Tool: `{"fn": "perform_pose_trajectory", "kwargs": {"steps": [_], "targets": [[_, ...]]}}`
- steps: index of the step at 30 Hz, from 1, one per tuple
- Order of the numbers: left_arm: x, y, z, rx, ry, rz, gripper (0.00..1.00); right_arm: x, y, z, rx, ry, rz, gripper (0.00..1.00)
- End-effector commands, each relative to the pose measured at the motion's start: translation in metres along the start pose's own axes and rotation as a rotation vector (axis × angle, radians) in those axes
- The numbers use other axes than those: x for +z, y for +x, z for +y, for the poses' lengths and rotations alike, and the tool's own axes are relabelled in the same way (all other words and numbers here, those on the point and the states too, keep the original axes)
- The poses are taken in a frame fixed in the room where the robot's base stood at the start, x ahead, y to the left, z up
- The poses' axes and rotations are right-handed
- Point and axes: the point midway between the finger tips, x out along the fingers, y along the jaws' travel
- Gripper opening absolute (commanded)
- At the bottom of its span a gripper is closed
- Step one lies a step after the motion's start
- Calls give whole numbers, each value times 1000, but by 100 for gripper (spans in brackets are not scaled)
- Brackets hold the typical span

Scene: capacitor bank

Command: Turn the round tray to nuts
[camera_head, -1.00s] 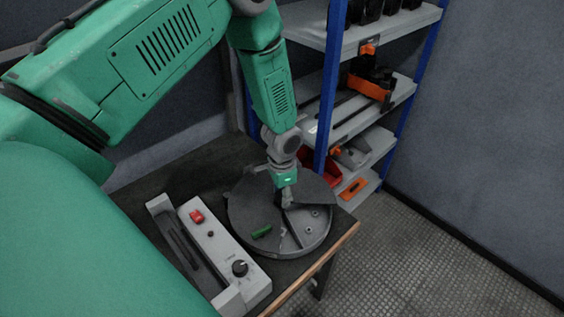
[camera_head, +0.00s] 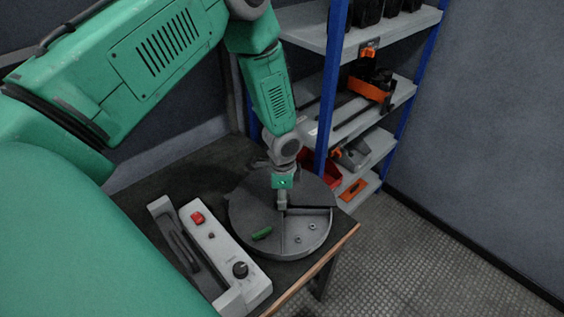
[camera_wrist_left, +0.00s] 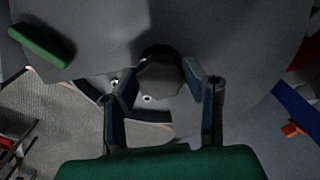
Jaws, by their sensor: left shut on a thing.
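The round grey tray (camera_head: 240,226) sits on the dark table. Its cover carries a green piece (camera_head: 262,233), which also shows at the upper left of the left wrist view (camera_wrist_left: 40,45). An open wedge at the cover's front right shows a compartment with two small nuts (camera_head: 312,226). My left gripper (camera_head: 282,204) points down at the tray's middle. In the left wrist view its fingers (camera_wrist_left: 160,92) are shut on a dark faceted central knob (camera_wrist_left: 160,76). The gripper partly hides the knob in the head view. My right gripper is not in view.
A grey control box (camera_head: 222,250) with a red switch (camera_head: 197,217) and black dial (camera_head: 240,269) lies left of the tray. A blue-post shelf (camera_head: 329,90) stands behind. The table's front right edge (camera_head: 335,247) is close to the tray.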

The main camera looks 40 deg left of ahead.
Motion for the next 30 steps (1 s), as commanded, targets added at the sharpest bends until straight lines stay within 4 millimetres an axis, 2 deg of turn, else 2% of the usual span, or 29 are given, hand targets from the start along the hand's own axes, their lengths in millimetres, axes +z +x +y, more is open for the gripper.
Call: {"fn": "perform_pose_trajectory", "kwargs": {"steps": [1,20,21,22,30], "targets": [[-6,-1,-3,-9,10,15,0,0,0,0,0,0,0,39],[-6,-1,-2,-8,33,14,0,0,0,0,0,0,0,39],[-6,-1,-2,-8,33,14,52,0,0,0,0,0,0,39],[-6,-1,-2,-8,33,14,59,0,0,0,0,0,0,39],[-2,-1,0,-5,31,8,59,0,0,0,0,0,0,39]]}}
